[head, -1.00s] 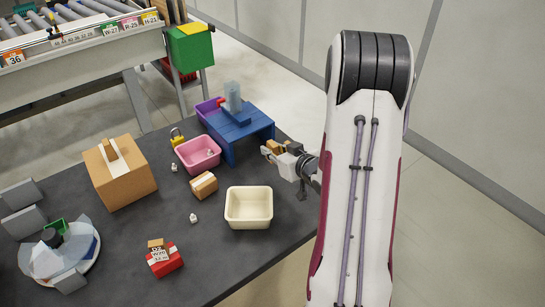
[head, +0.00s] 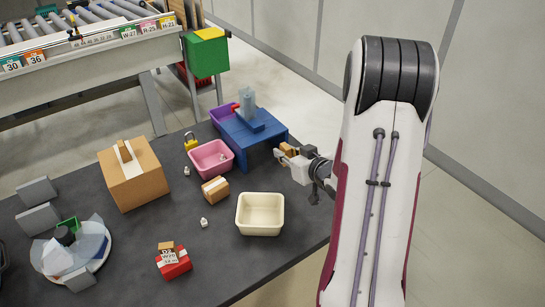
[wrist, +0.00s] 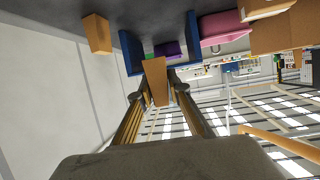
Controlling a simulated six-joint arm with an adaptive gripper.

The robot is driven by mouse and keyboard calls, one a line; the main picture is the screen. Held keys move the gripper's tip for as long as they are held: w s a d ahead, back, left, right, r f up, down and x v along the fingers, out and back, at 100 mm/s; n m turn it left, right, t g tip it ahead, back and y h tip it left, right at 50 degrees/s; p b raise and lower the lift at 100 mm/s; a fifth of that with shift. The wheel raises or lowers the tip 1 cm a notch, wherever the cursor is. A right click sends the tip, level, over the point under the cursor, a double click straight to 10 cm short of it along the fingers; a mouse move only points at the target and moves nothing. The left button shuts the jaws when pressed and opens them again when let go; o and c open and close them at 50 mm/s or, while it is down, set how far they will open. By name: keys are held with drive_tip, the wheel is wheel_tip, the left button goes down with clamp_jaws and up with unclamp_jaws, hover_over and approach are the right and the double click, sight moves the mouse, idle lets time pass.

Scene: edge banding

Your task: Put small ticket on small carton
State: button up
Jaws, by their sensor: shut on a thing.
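My gripper (head: 283,155) is at the right edge of the table, beside the blue stand. It is shut on a flat tan piece, which shows between the fingers in the wrist view (wrist: 156,80); its face is not readable, so I cannot confirm it is the small ticket. The small carton (head: 215,190), brown with a pale tape strip, sits on the dark table between the pink bin and the cream bin, left of my gripper and apart from it. A larger carton (head: 140,185) stands further left with a tan piece on top.
The blue stand (head: 262,142), pink bin (head: 227,168) and cream bin (head: 260,232) stand near my gripper. A red box (head: 178,269) with a printed label is at the front, a round plate (head: 102,262) at left. Open table (head: 130,235) lies between.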

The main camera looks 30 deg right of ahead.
drive_tip(key=w+a+r+n+y, duration=0.2)
drive_tip(key=w+a+y, duration=0.1)
drive_tip(key=a, duration=0.7)
drive_tip(key=w+a+r+n+y, duration=0.3)
drive_tip(key=w+a, duration=0.2)
drive_tip(key=a, duration=0.5)
drive_tip(key=shift+r+n+g+y, duration=0.2)
drive_tip(key=shift+n+g+y, duration=0.1)
drive_tip(key=shift+g, duration=0.1)
drive_tip(key=shift+f, duration=0.1)
hover_over(215, 184)
drive_tip(key=shift+f, duration=2.85)
drive_tip(key=shift+f, duration=2.1)
